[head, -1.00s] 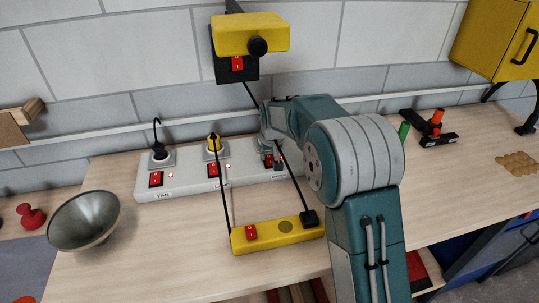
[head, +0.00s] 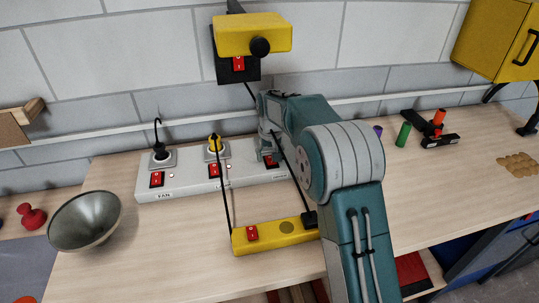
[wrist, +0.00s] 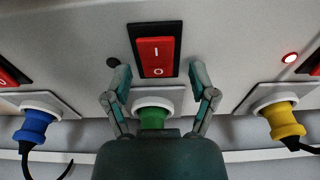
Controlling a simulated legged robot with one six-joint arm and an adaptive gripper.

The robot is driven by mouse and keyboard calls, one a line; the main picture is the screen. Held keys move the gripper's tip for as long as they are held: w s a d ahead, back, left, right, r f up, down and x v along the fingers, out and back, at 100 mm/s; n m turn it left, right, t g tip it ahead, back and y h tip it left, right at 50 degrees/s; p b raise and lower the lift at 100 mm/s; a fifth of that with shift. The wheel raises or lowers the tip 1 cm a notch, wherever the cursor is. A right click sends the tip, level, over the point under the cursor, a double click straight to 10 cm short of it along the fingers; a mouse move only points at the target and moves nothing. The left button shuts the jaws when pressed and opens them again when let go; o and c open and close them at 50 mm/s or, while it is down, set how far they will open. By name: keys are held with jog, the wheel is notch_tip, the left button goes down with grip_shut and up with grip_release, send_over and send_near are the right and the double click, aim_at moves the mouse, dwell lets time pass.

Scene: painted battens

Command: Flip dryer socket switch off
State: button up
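The white power strip (head: 190,183) lies along the wall, with red rocker switches in front of its sockets. Its left label reads FAN; the other labels are too small to read. In the wrist view, a red switch (wrist: 155,56) marked I and O is at centre, with a green plug (wrist: 153,118) below it. A dark round spot (wrist: 113,62) beside this switch shows no light. My gripper (wrist: 160,72) is open and empty, fingers on either side below the switch; contact cannot be told. In the head view my gripper (head: 268,146) is over the strip's right part.
A yellow plug (wrist: 283,121) and a blue plug (wrist: 33,126) flank the green one. A lit red lamp (wrist: 291,57) is at right. A yellow bar (head: 275,235) with a red switch lies in front of the strip. A metal bowl (head: 86,221) stands at left.

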notch_tip(320, 180, up, 12)
jog(key=s, duration=0.1)
jog(key=shift+s, duration=0.2)
dwell(0.3)
jog(key=shift+d+f, duration=0.1)
jog(key=shift+f, duration=0.05)
